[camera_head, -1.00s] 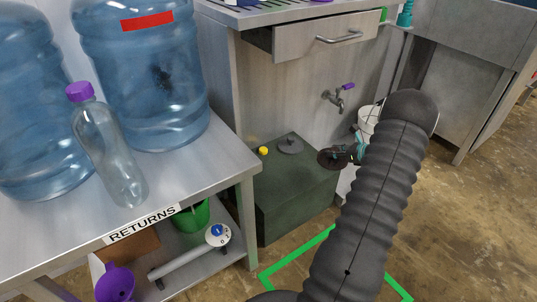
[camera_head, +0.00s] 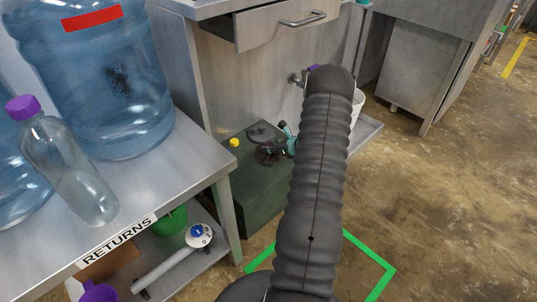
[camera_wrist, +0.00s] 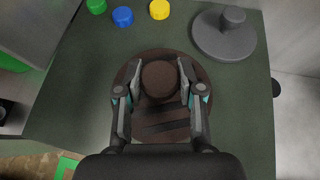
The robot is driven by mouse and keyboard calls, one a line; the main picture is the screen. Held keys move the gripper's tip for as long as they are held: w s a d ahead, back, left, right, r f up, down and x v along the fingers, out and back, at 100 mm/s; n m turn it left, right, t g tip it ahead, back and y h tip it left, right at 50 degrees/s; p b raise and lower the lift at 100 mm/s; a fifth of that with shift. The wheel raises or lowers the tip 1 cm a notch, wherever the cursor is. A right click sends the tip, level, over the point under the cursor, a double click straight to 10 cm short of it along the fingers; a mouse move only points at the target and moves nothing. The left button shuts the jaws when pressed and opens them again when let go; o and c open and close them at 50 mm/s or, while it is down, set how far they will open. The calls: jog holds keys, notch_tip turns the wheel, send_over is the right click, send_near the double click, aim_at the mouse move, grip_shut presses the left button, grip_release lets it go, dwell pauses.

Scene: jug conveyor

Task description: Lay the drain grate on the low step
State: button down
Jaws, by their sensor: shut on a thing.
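The drain grate is a dark brown round disc with a raised round knob and slots; it shows in the wrist view (camera_wrist: 160,115) and small in the head view (camera_head: 268,155). My gripper (camera_wrist: 160,82) is shut on the grate's knob, one finger on each side; in the head view my gripper (camera_head: 288,143) is partly hidden by my arm. The low step is a dark green block (camera_head: 262,192) beside the returns table, and its top fills most of the wrist view (camera_wrist: 75,90). The grate is over this top; I cannot tell whether it touches.
A grey knobbed disc (camera_wrist: 224,40) stands on the step, with yellow (camera_wrist: 160,9), blue (camera_wrist: 123,16) and green (camera_wrist: 96,5) caps near it. The returns table (camera_head: 178,178) carries large water jugs and a bottle. An open drawer (camera_head: 285,28) juts out above.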

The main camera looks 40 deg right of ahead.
aim_at(273, 154)
jog(key=shift+a+f, duration=0.1)
jog(key=shift+f, duration=1.95)
jog(key=shift+f, duration=0.25)
jog(key=c, duration=0.7)
grip_release()
jog(key=shift+r, duration=0.1)
jog(key=shift+r, duration=0.2)
jog(key=v, duration=1.2)
jog(key=shift+a+f, duration=0.1)
